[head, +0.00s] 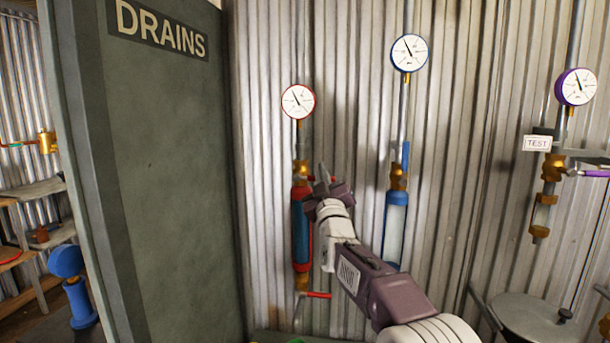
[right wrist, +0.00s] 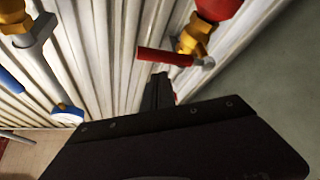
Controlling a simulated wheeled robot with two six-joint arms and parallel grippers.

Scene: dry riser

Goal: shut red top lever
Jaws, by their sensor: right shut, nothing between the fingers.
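The red top lever (head: 311,178) shows only as a small piece in the head view, beside the top brass valve (head: 301,170) under the red-rimmed gauge (head: 298,101). My right gripper hides the rest. In the right wrist view, which looks upside down, the red lever (right wrist: 165,57) sticks out sideways from its brass valve (right wrist: 193,36), across the pipe. My right gripper (head: 322,172) is shut and empty, just right of the valve. Its fingertips (right wrist: 160,88) are close to the lever; I cannot tell whether they touch. My left gripper is not in view.
A lower red lever (head: 317,295) sits below the red-and-blue cylinder (head: 301,240). A blue-gauge riser (head: 397,180) stands to the right, partly behind my right arm. A grey-green panel marked DRAINS (head: 170,170) stands close at left. A purple-lever riser (head: 551,168) is farther right.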

